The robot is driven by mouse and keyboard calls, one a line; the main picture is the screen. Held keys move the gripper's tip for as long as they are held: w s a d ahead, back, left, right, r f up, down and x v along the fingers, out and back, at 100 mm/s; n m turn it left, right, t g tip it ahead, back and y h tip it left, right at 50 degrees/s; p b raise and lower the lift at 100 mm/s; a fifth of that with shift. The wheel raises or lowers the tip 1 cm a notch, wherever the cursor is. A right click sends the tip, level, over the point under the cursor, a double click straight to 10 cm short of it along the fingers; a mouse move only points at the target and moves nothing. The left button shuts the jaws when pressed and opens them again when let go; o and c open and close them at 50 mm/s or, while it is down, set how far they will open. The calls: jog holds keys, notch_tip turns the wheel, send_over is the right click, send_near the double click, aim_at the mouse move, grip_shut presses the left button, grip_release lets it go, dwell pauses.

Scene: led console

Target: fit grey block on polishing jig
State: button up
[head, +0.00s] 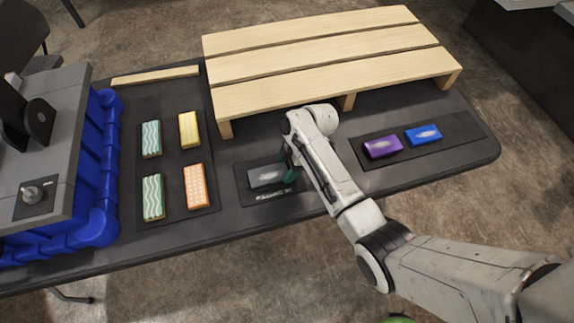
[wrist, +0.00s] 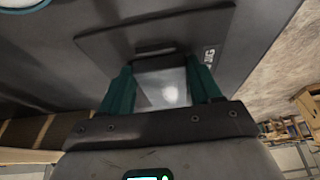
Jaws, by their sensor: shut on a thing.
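The grey block (head: 267,176) has a pale smear on its top and is at the dark polishing jig plate (head: 283,197) near the table's front edge. My gripper (head: 289,168) reaches it from the right side and is shut on it. In the wrist view the block (wrist: 163,88) sits between the two green fingers of my gripper (wrist: 162,92). The jig plate (wrist: 112,45) lies beyond it, with a dark slot just past the block's far end. I cannot tell whether the block is fully seated or slightly above the plate.
A wooden pallet (head: 330,58) stands behind my arm. Purple (head: 382,147) and blue (head: 423,135) blocks lie on a dark mat to the right. Teal, yellow, green and orange patterned blocks lie on a mat (head: 178,172) to the left, beside a blue bin (head: 100,170).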

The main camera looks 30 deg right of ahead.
jog(key=o, duration=1.2)
jog(key=shift+o, duration=0.2)
jog(key=shift+r, duration=0.1)
jog(key=v, duration=1)
jog(key=shift+d+r, duration=0.15)
jog(key=shift+r, duration=0.1)
jog(key=s+a+f+m+h, duration=0.1)
jog(key=s+f+m, duration=0.15)
jog(key=s, duration=0.35)
jog(key=s+a+f+m+h, duration=0.1)
jog(key=s+a+m, duration=0.1)
jog(key=s+m, duration=0.3)
jog(key=s+d+r+m+h, duration=0.1)
jog(key=s+m, duration=0.6)
jog(key=s, duration=0.8)
jog(key=shift+s+d+r+m+h, duration=0.3)
jog(key=shift+s+r+m+h, duration=0.05)
jog(key=shift+r+h, duration=0.35)
